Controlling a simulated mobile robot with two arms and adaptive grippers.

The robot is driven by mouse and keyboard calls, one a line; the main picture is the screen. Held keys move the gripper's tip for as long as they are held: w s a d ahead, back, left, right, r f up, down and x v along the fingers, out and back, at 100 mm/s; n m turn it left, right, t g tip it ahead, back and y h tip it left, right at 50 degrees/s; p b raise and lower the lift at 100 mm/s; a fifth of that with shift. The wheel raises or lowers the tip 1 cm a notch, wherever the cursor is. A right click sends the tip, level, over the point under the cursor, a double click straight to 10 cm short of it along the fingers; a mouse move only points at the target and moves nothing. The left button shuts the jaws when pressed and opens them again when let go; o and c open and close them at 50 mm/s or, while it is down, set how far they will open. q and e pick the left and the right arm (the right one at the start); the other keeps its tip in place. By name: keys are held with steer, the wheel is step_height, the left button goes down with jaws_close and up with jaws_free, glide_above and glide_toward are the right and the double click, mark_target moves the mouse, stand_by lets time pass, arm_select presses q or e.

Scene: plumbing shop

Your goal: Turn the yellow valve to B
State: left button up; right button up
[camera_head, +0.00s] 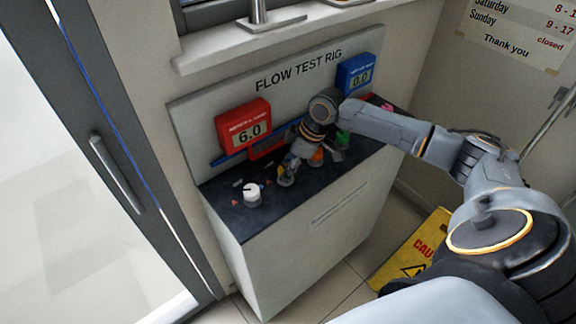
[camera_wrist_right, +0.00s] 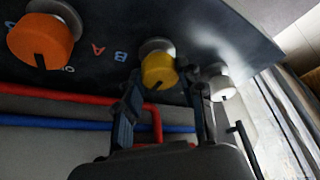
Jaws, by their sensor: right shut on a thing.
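The yellow valve (camera_wrist_right: 158,68) is a round knob on the dark panel top, with a dark mark on its lower edge in the right wrist view. It shows partly in the head view (camera_head: 287,180). A blue letter B (camera_wrist_right: 120,57) and a red letter A (camera_wrist_right: 98,49) are printed to its left in the wrist view. My right gripper (camera_wrist_right: 163,76) has a finger on each side of the yellow valve and is shut on it. In the head view the right gripper (camera_head: 287,172) reaches down onto the panel. My left gripper is not in view.
A white knob (camera_head: 252,195) and an orange knob (camera_head: 316,158) flank the yellow valve, with a green knob (camera_head: 342,138) beyond. A red display (camera_head: 244,125) reads 6.0 and a blue display (camera_head: 356,73) reads 0.0. A yellow caution sign (camera_head: 410,250) stands right of the rig.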

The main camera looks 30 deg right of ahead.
steer(key=shift+r+m+p, duration=0.15)
steer(key=shift+m+p, duration=0.15)
steer(key=shift+p, duration=0.25)
steer(key=m+h+p, duration=0.1)
steer(key=m+p, duration=0.1)
steer(key=p, duration=0.2)
steer(key=m+t+h+p, duration=0.1)
steer(key=m+p, duration=0.2)
steer(key=m+h+p, duration=0.1)
steer(key=m+p, duration=0.2)
steer(key=p, duration=0.1)
steer(key=shift+s+a+r+p, duration=0.1)
steer(key=shift+s+a+p, duration=0.05)
steer(key=shift+a+p, duration=0.2)
steer(key=shift+m+p, duration=0.5)
steer(key=shift+m, duration=0.2)
steer(key=shift+f+m+h+p, duration=0.3)
steer(key=shift+m+h, duration=0.2)
steer(key=shift+m, duration=0.4)
steer(key=o, duration=1.2)
